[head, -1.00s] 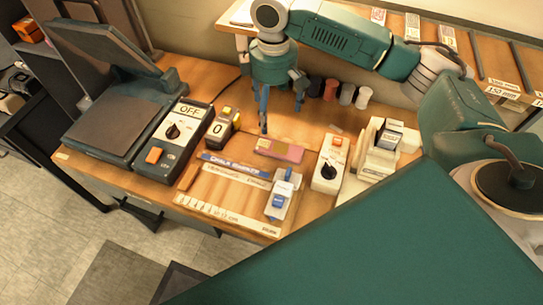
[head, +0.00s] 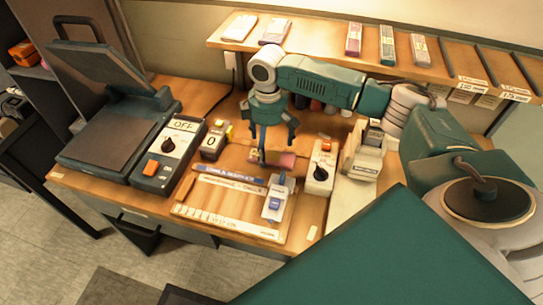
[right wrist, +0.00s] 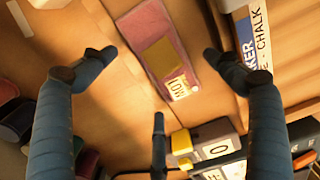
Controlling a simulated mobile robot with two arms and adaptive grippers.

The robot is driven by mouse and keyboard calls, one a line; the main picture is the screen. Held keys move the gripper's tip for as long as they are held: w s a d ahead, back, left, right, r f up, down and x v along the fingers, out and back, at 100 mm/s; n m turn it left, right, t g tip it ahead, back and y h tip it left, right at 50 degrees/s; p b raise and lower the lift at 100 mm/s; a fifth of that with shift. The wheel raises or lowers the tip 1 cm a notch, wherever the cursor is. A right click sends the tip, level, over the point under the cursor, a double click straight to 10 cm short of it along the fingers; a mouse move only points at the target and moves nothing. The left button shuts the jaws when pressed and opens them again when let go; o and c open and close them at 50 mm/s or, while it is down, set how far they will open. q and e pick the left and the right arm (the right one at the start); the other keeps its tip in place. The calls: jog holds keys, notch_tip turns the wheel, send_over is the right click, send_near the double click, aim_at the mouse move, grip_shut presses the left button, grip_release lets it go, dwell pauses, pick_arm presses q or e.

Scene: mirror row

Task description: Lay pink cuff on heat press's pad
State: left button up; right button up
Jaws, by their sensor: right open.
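The pink cuff (head: 285,160) lies flat on the wooden table, partly hidden behind my right gripper in the head view. In the right wrist view the cuff (right wrist: 158,45) shows a tan patch and a printed white label, and lies between the fingers in the picture. My right gripper (head: 273,147) is open and points down over the cuff; its spread fingers also show in the right wrist view (right wrist: 160,55). I see no contact with the cuff. The heat press (head: 125,78) stands at the left with its lid raised. Its dark pad (head: 108,136) is bare. My left gripper is not in view.
The press's control box (head: 170,148) reads OFF. A counter (head: 213,140) reading 0 stands beside it. A board (head: 220,205) with a ruler and a blue-white device (head: 277,203) lies in front. A switch box (head: 320,168) stands right of the cuff. A shelf (head: 325,48) runs behind.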

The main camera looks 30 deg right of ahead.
jog(key=shift+f, duration=0.95)
jog(key=shift+c, duration=0.3)
jog(key=c, duration=1.3)
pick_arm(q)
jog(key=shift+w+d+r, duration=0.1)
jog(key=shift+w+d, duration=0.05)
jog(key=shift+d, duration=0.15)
pick_arm(e)
jog(key=shift+r, duration=0.15)
